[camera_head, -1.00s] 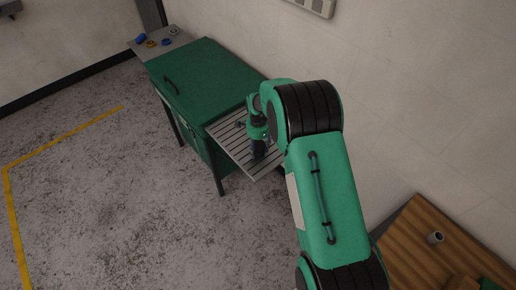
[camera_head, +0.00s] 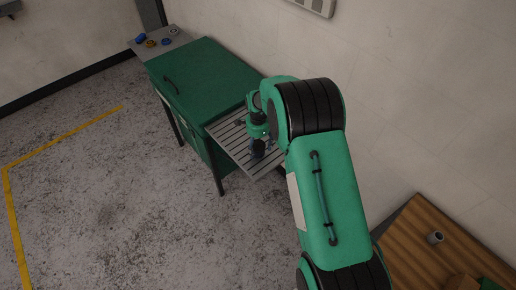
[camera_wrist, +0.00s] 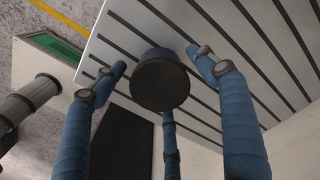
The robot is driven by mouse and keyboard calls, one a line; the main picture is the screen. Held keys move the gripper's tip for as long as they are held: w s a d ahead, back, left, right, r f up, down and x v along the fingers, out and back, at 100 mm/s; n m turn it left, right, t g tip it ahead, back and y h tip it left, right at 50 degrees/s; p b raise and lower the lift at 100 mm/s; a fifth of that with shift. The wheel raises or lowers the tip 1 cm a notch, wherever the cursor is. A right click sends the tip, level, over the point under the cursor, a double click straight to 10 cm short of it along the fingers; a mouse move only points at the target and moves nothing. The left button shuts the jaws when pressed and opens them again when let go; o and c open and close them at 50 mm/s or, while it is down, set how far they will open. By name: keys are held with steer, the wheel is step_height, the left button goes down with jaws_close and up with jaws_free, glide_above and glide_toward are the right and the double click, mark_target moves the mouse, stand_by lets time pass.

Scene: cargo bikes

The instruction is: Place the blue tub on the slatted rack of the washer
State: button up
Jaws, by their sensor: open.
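The washer (camera_head: 200,75) is a green cabinet with a slatted rack (camera_head: 228,136) sticking out on its right side. The grey rack with dark slots fills much of the wrist view (camera_wrist: 112,45). My gripper (camera_head: 258,152) is over the rack, fingers downward. In the wrist view its blue fingers (camera_wrist: 165,85) are spread around a dark round tub (camera_wrist: 160,82), with gaps visible at the sides. The tub looks almost black from above and appears to stand on the slats. Its sides are mostly hidden, and its blue colour is hard to make out.
A grey shelf (camera_head: 158,48) at the washer's far end holds several small blue and yellow items. A wooden table (camera_head: 405,250) with a small grey cup (camera_head: 435,237) stands at the lower right. The wall lies close behind the washer. The floor at left is clear.

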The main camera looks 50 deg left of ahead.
mark_target(258, 145)
step_height(258, 145, up, 11)
steer(key=shift+f+b, duration=0.1)
steer(key=shift+b, duration=0.35)
stand_by(0.6)
stand_by(0.5)
